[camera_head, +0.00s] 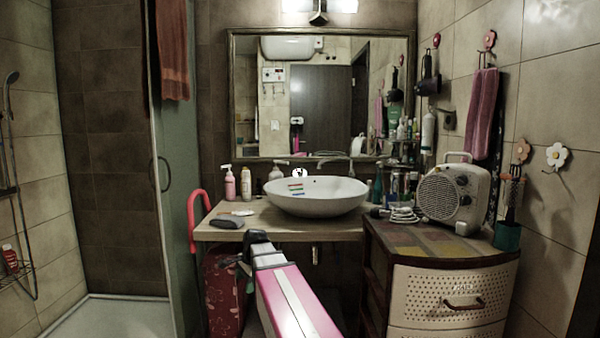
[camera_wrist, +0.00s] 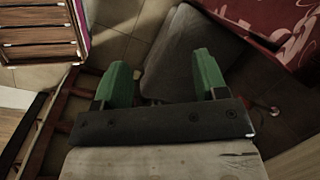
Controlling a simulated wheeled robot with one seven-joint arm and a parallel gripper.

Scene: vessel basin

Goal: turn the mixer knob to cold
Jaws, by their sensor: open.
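The white oval basin (camera_head: 312,199) stands on the wooden counter in the head view. A grey metal mixer tap (camera_head: 339,160) rises behind the basin. Its knob is too small to make out, and I cannot tell its setting. My gripper (camera_wrist: 160,62) shows in the wrist view with two green fingers apart and nothing between them. The wrist view looks down at the floor and shows neither basin nor mixer. In the head view my pink and white arm is in front of the counter, below the basin; its fingers are not clear there.
The counter (camera_head: 335,229) carries a pink bottle (camera_head: 230,184) and a dark pouch (camera_head: 227,223) at left. A cabinet (camera_head: 448,292) stands at right with a fan heater (camera_head: 454,194) on it. A red patterned case (camera_head: 224,292) stands under the counter's left. A mirror (camera_head: 320,95) hangs behind.

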